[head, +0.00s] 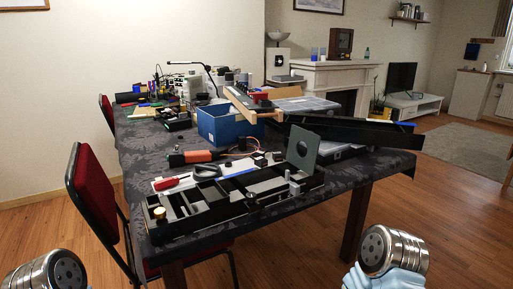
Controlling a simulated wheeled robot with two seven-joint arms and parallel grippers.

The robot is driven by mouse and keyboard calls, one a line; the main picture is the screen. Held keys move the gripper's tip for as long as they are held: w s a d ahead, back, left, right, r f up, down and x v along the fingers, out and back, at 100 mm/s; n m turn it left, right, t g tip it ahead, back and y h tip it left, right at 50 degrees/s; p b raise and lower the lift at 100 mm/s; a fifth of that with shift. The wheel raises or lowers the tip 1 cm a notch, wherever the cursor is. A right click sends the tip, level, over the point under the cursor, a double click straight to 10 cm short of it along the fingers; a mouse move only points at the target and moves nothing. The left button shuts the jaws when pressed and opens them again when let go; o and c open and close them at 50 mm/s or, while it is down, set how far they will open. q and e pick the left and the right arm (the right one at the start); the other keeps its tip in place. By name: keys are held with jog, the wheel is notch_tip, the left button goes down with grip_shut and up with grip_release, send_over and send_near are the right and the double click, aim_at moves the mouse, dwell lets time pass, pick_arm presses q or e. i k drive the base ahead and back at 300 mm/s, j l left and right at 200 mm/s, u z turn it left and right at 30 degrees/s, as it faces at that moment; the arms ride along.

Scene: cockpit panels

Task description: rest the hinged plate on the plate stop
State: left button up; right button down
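The hinged plate (303,149) is a dark grey, roughly square plate with a round hole. It stands nearly upright, tilted, at the right end of the black panel tray (240,205) on the table. A short grey post (296,184) stands just in front of the plate's lower edge; I cannot tell for sure whether it is the plate stop. The plate does not lie flat on anything. Silver, rounded parts of my two arms show at the bottom left and bottom right, well apart from the panel. No gripper fingers are visible.
The panel tray lies along the near edge of the dark patterned tablecloth (140,170). Behind it are an orange-handled tool (193,157), a blue box (222,125) and a long black tray (355,130). A red chair (92,190) stands left. The floor in front is clear.

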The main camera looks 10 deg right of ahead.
aim_at(307, 165)
jog(key=i+l+u, duration=0.1)
jog(key=l+u, duration=0.65)
jog(key=l, duration=0.15)
jog(key=l+u, duration=0.35)
jog(key=l, duration=0.65)
jog(key=k+l+u, duration=0.1)
jog(key=l, duration=0.4)
jog(key=k+l, duration=0.1)
jog(key=l, duration=0.4)
jog(key=l+u, duration=0.1)
jog(key=l, duration=0.4)
jog(key=k, duration=0.05)
